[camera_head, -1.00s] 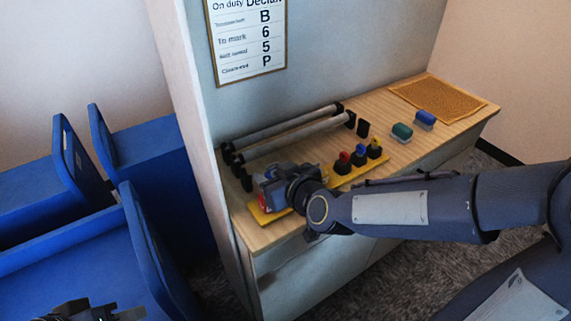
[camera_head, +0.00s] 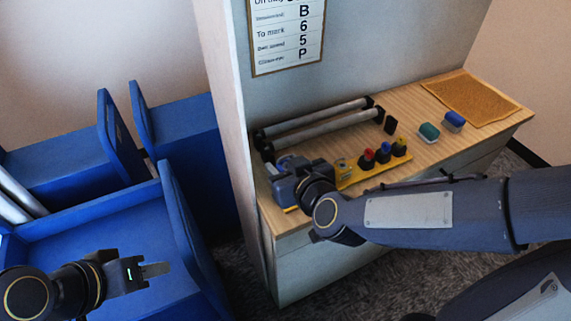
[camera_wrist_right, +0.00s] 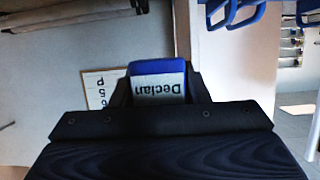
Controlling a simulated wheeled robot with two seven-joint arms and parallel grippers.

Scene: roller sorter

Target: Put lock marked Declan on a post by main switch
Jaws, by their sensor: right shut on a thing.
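In the right wrist view a blue lock (camera_wrist_right: 157,67) has a pale label reading Declan, upside down. My right gripper (camera_wrist_right: 158,92) is shut on it. In the head view my right gripper (camera_head: 283,182) is over the left end of the yellow panel (camera_head: 346,173) and hides that end. The lock cannot be made out clearly there. The panel carries black knobs or posts with red (camera_head: 367,155), blue (camera_head: 383,147) and yellow (camera_head: 400,142) tops. The main switch cannot be made out. My left gripper (camera_head: 150,270) is over the blue bins, apart from the bench; its jaw gap is unclear.
Two grey rollers (camera_head: 318,124) lie behind the panel. A green-topped block (camera_head: 429,132), a blue-topped block (camera_head: 454,121) and a cork mat (camera_head: 470,97) are at the right of the bench. A notice (camera_head: 288,35) hangs on the wall. Blue bins (camera_head: 105,220) stand at left.

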